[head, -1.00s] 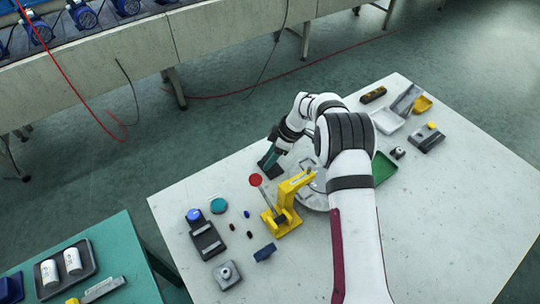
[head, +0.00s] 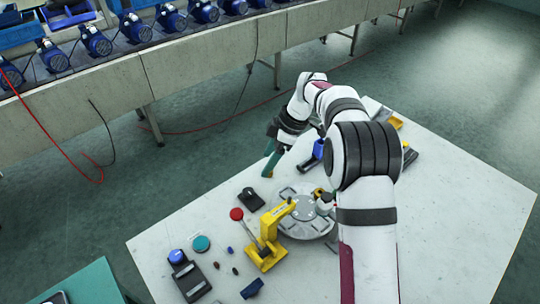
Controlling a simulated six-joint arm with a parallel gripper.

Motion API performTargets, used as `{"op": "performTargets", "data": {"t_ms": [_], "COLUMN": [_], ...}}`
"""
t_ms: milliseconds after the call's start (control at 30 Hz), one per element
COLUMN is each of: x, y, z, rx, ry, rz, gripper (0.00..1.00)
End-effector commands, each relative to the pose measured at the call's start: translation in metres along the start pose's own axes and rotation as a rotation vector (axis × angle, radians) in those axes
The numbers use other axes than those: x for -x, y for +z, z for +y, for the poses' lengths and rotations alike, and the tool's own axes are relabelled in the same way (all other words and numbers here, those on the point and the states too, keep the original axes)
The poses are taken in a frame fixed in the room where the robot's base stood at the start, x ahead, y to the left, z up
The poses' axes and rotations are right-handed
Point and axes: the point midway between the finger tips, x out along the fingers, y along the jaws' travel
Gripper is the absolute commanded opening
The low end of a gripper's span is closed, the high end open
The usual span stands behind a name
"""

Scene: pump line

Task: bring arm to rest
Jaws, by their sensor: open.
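My white and black arm reaches from the lower right across the table in the head view. My gripper (head: 270,165) is at its far end, above the table's back left edge, with teal fingers pointing down. The fingers are small and partly hidden by the wrist. Nothing shows held in them. The gripper is apart from the black block (head: 250,199) on the table nearer the camera.
A yellow press (head: 268,238) with a red knob stands beside a grey round plate (head: 305,222). A black holder (head: 190,279), teal disc (head: 201,244) and several small parts lie left. Blue motors (head: 96,41) line the conveyor behind. The table's right side is clear.

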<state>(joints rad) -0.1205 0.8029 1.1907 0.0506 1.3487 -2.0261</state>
Motion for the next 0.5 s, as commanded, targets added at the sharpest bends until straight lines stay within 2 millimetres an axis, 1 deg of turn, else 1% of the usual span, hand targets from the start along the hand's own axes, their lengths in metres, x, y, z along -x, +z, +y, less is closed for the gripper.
{"op": "performTargets", "data": {"t_ms": [33,133,500], "x": [0.0062,0.0120,0.0125], "y": [-0.0001,0.0001,-0.0001], "z": [0.0001,-0.0003,-0.0003], "rx": [-0.001,-0.001,0.000], "ry": [0.001,-0.001,-0.001], "rz": [0.001,-0.001,0.000], "gripper": [0.74,0.74,0.74]}}
